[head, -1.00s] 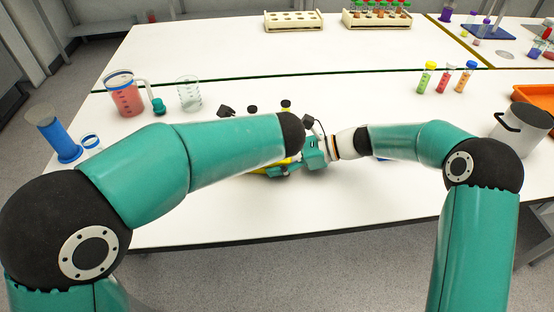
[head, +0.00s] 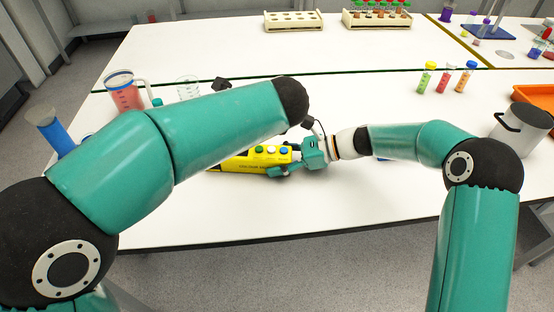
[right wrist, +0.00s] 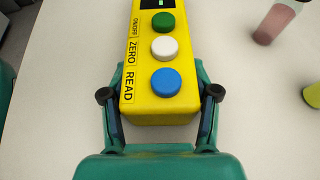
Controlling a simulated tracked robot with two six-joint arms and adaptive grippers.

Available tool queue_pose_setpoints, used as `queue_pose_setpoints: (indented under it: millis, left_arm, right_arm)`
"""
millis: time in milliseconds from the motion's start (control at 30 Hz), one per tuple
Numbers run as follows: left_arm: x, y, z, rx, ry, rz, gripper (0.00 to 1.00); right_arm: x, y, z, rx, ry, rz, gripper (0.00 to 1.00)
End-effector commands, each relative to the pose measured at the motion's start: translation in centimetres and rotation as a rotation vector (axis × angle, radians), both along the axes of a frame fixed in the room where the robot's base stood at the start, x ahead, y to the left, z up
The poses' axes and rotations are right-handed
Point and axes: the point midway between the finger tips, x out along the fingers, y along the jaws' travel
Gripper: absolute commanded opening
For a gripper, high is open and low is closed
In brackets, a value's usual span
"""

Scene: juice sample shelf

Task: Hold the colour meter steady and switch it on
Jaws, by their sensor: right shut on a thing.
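The yellow colour meter (head: 242,162) lies on the white table in the head view, partly behind my left arm. My right gripper (head: 284,160) is shut on its right end. In the right wrist view the fingers press on both sides of the meter (right wrist: 160,112), near the blue READ button (right wrist: 166,82). The white ZERO button (right wrist: 164,47) and green ON/OFF button (right wrist: 163,22) lie further along. A green mark is lit on the dark display (right wrist: 157,3) at the picture's top edge.
A jug of red liquid (head: 125,95), a glass beaker (head: 187,88) and a blue cylinder (head: 50,130) stand at the left. Several capped tubes (head: 443,80) stand at the right, near an orange tray (head: 535,95). The table front is clear.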

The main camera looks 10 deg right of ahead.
Motion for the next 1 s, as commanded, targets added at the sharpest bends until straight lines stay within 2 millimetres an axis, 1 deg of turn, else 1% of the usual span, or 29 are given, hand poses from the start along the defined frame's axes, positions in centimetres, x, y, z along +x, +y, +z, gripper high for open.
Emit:
queue_pose_setpoints:
  millis: [100,367,400,467,500,567,867,1000]
  left_arm:
    - [-0.01,0.00,0.28,0.001,0.000,-0.001,0.00]
    - [0.00,0.01,0.26,0.001,0.000,-0.001,0.00]
    - [0.00,0.01,0.26,0.001,0.000,-0.001,0.00]
    - [0.00,0.02,0.25,0.001,0.000,-0.001,0.00]
    - [0.00,0.02,0.25,0.000,0.000,0.000,0.00]
    - [0.00,0.02,0.25,0.000,0.000,0.000,0.00]
    - [0.00,0.02,0.24,0.000,0.000,0.000,0.00]
    - [0.00,0.02,0.24,0.000,0.000,0.000,0.00]
  right_arm:
    - [0.02,-0.01,-0.02,-0.001,0.000,-0.001,0.08]
    - [0.01,0.00,-0.02,-0.001,0.000,-0.001,0.08]
    - [0.01,0.00,-0.02,-0.001,0.000,-0.001,0.63]
    - [0.01,0.00,-0.02,-0.001,0.000,0.000,0.73]
    - [0.01,0.00,-0.02,-0.001,0.000,0.000,0.80]
    - [0.00,0.00,-0.02,0.000,0.000,0.000,0.89]
    - [0.00,-0.02,0.00,0.000,0.000,0.000,0.89]
    - [-0.05,-0.58,0.25,0.000,-0.002,-0.001,0.89]
